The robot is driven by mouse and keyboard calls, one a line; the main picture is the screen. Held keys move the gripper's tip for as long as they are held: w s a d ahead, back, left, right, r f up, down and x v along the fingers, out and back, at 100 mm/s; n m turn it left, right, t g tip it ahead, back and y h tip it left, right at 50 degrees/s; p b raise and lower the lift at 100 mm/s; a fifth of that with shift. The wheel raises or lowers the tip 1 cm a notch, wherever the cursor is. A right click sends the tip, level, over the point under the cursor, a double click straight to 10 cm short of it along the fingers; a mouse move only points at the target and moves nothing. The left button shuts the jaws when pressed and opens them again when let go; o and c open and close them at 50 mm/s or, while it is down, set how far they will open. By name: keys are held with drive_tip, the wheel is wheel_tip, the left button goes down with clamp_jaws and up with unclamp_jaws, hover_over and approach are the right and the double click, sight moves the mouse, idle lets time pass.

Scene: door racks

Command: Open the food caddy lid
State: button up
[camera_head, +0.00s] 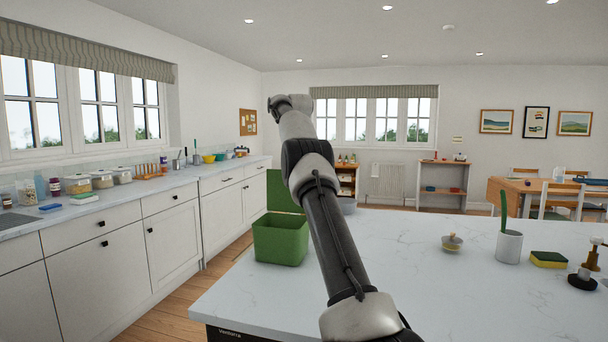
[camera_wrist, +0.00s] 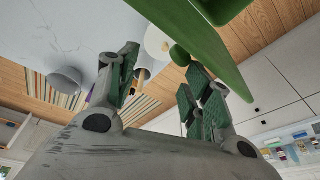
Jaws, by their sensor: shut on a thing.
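The green food caddy (camera_head: 280,240) stands open on the left edge of the white worktop. Its green lid (camera_head: 283,190) is raised, standing roughly upright behind the bin. In the wrist view the lid (camera_wrist: 195,45) crosses the top as a green panel, and part of the caddy (camera_wrist: 222,8) shows at the upper edge. My gripper (camera_wrist: 162,65) is at the lid, with a small green knob-like part beside the right finger. It is shut on the lid, though the contact is not clear. In the head view my gripper is hidden behind my arm.
A grey bowl (camera_head: 347,206) is partly hidden by my arm. A counter with jars (camera_head: 103,180) runs along the left wall.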

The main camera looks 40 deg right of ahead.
drive_tip(key=s+a, duration=0.3)
drive_tip(key=s, duration=0.8)
drive_tip(key=shift+s+a+r, duration=0.3)
drive_tip(key=shift+a+r, duration=0.1)
drive_tip(key=shift+r, duration=0.05)
